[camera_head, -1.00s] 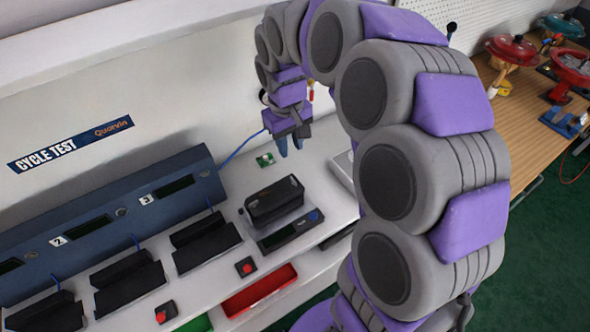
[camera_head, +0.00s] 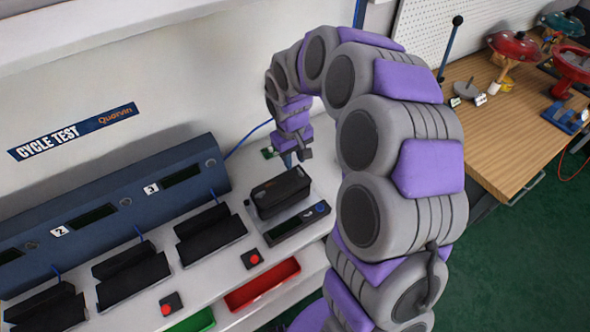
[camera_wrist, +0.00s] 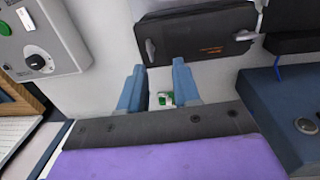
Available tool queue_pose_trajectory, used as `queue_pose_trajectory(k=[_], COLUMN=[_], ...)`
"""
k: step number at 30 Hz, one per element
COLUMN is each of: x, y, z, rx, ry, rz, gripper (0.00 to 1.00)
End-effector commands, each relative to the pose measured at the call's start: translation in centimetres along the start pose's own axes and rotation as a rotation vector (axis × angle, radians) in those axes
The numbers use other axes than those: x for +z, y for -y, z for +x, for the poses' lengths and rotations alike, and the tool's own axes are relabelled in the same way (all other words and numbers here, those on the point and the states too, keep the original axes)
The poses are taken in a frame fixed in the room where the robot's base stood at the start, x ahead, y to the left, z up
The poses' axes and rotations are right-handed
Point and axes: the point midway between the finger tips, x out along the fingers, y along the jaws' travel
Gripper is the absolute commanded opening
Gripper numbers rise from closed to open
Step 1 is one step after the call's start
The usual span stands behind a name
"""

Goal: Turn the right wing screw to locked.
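The black box-shaped unit (camera_head: 280,192) sits on the white bench, beside the blue test panel. In the wrist view the same unit (camera_wrist: 190,35) is at the top, with orange lettering. Two small grey wing-shaped pieces show at its near edge, one on the left (camera_wrist: 151,48) and one on the right (camera_wrist: 245,36). I cannot tell which one is the task's right wing screw, or how it is set. My gripper (camera_wrist: 159,66) is open and empty, pointing at the bench just short of the unit. In the head view my gripper (camera_head: 292,158) is behind the unit.
A small green part (camera_wrist: 165,98) lies on the bench between my fingers in the wrist view. A grey panel with a black knob (camera_wrist: 36,62) is at left. The blue test panel (camera_wrist: 285,115) is at right. Several black holders and red buttons (camera_head: 252,259) occupy the bench.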

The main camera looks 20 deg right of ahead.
Motion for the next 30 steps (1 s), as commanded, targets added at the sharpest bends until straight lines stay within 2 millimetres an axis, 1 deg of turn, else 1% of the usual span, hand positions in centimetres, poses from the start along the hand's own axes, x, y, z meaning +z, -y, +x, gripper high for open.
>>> queue_pose_trajectory(k=[1,3,6,9,12,17,21,30], x=[0.2,0.3,0.3,0.2,0.1,-0.1,0.0,0.2], y=[-0.1,-0.4,-0.6,-0.5,-0.1,0.3,0.1,-0.4], z=[1.2,2.4,3.6,4.4,4.8,4.9,4.9,4.9], rx=[-0.003,-0.007,-0.008,-0.006,-0.001,0.003,0.001,-0.006], ry=[0.005,0.005,0.001,0.0,0.001,0.001,0.001,-0.001], rz=[0.002,0.003,0.003,0.004,0.003,0.001,0.002,0.004], gripper=[0.32,0.32,0.32,0.32,0.32,0.32,0.32,0.03])
